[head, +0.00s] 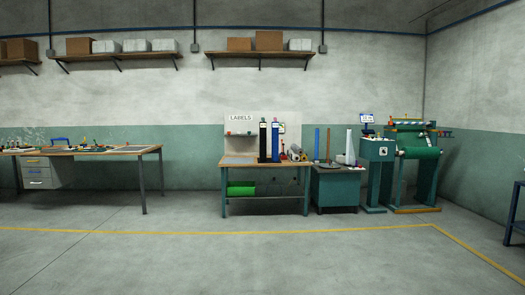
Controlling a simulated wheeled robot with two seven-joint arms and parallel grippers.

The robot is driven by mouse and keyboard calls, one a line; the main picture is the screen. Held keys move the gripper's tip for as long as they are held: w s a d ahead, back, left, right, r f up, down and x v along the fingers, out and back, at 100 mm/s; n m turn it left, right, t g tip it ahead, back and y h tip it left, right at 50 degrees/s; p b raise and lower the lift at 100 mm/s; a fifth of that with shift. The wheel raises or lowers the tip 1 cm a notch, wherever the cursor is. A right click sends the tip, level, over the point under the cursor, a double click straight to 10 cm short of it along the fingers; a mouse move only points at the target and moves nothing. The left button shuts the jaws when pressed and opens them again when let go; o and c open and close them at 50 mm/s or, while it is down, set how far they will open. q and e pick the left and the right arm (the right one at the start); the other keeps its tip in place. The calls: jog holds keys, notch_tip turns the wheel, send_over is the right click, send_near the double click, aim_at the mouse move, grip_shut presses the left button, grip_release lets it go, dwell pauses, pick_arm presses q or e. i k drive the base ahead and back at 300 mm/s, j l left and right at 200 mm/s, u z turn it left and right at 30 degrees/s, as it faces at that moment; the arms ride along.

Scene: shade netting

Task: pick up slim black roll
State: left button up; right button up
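A slim black roll (263,140) stands upright on the wooden-topped workbench (265,166) across the room. It has a light label near its top. A similar upright roll, dark blue (275,142), stands just to its right, very close to it. Neither of my grippers is in the head view.
Open concrete floor (200,265) with a yellow line (210,232) lies before the bench. A green cabinet (337,187) and a machine with green netting (419,153) stand to the right. A long table (110,152) stands left. Shelves with boxes hang above.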

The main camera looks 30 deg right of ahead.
aim_at(262, 125)
jog(key=z, duration=1.5)
